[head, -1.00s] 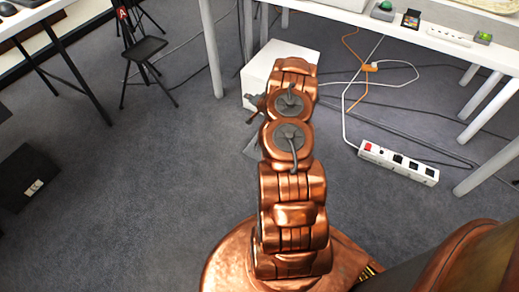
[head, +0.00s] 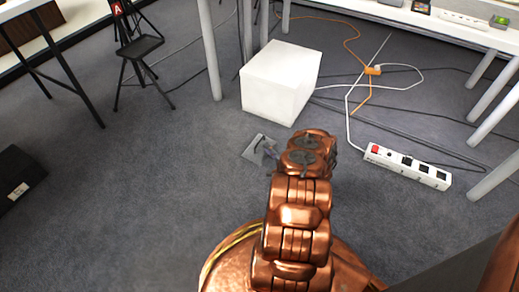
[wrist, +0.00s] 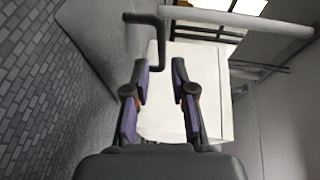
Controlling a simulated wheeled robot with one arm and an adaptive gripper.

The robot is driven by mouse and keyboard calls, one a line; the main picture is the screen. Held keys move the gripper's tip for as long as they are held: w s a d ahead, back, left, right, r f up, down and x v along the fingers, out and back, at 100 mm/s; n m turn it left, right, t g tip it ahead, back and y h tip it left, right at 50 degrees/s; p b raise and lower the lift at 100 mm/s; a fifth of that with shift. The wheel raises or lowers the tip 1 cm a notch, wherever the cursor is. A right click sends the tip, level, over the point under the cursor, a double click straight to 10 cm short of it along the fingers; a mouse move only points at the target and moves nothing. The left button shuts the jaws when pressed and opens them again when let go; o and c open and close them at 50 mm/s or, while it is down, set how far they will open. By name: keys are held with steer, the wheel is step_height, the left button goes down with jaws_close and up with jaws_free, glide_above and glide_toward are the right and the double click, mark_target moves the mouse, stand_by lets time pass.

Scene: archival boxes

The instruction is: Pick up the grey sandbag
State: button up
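The grey sandbag (head: 253,146) lies flat on the carpet in front of the white box, left of my gripper (head: 271,153). My arm and gripper hide part of it in the head view. In the wrist view the sandbag (wrist: 88,24) seems to be the pale grey surface at the upper left, with a dark bent handle (wrist: 163,45) rising from it. My gripper (wrist: 160,85) is open there, its two fingers apart with nothing between them. The handle's lower end reaches near the left fingertip; I cannot tell whether they touch.
A white box (head: 280,83) stands just behind the sandbag and fills the view beyond my fingers. A white power strip (head: 407,166) and cables lie to the right. Table legs (head: 210,60) stand behind.

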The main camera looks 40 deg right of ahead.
mark_target(260, 140)
steer(key=shift+w+d+f+b, duration=0.15)
steer(key=shift+w+b, duration=0.45)
steer(key=shift+w, duration=0.55)
steer(key=shift+w+d+f+b, duration=0.1)
steer(key=shift+w+b, duration=0.55)
steer(key=shift+w, duration=0.55)
steer(key=shift+w+d+f+b, duration=0.15)
steer(key=shift+w+b, duration=0.45)
steer(key=shift+w, duration=0.55)
steer(key=shift+r, duration=0.1)
jaws_close()
